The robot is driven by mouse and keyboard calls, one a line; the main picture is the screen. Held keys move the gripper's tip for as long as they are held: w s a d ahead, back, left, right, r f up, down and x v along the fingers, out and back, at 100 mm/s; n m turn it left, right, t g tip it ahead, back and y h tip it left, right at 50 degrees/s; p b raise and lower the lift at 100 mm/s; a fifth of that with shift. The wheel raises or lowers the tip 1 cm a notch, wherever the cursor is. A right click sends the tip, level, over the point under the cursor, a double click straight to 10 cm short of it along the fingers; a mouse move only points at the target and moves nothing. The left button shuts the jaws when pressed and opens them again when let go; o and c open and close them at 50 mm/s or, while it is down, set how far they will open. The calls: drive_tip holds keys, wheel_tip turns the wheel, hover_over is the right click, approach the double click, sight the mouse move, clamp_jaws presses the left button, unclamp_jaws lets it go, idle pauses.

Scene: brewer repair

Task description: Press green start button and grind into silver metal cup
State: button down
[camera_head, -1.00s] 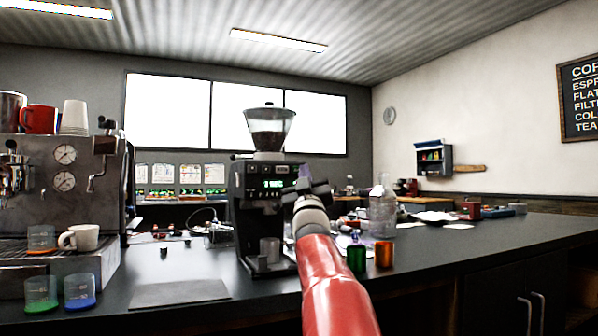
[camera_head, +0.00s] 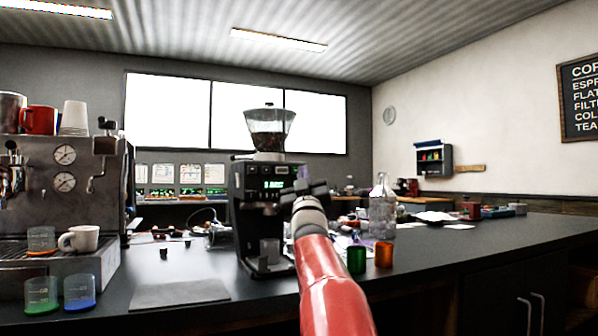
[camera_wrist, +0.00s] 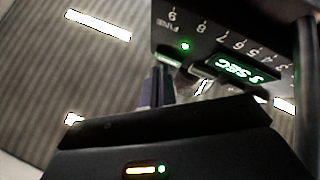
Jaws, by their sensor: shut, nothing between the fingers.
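The black coffee grinder (camera_head: 247,205) stands on the dark counter with a clear hopper (camera_head: 270,128) of beans on top. Its lit green display (camera_wrist: 240,69) reads "3 SEC" in the wrist view. A small round green light (camera_wrist: 184,46) glows beside the dial numbers. The silver metal cup (camera_head: 269,251) stands upright under the grinder's spout. My gripper (camera_head: 304,178) is shut and empty at the right side of the grinder's front panel. In the wrist view its fingertips (camera_wrist: 162,84) are close to a green glowing strip on the panel edge. I cannot tell whether they touch it.
An espresso machine (camera_head: 68,185) stands at the left, with several colored-bottom beakers and a white cup (camera_head: 79,239). A dark mat (camera_head: 180,292) lies in front. Green and orange cups (camera_head: 384,255) and a glass bottle (camera_head: 382,210) stand right of my arm.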

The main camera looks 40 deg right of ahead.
drive_tip(key=shift+w, duration=0.35)
idle(0.7)
idle(0.4)
drive_tip(key=shift+s+a+b, duration=0.15)
drive_tip(key=shift+s+b, duration=0.5)
drive_tip(key=shift+s, duration=0.1)
drive_tip(key=shift+s, duration=0.1)
drive_tip(key=shift+s+a+b, duration=0.2)
drive_tip(key=shift+s+b, duration=0.45)
drive_tip(key=shift+s, duration=0.15)
drive_tip(key=shift+s+a+b, duration=0.15)
drive_tip(key=shift+s+b, duration=0.5)
drive_tip(key=shift+s, duration=0.1)
drive_tip(key=shift+s+a+b, duration=0.2)
drive_tip(key=shift+s+b, duration=0.45)
drive_tip(key=shift+s, duration=0.15)
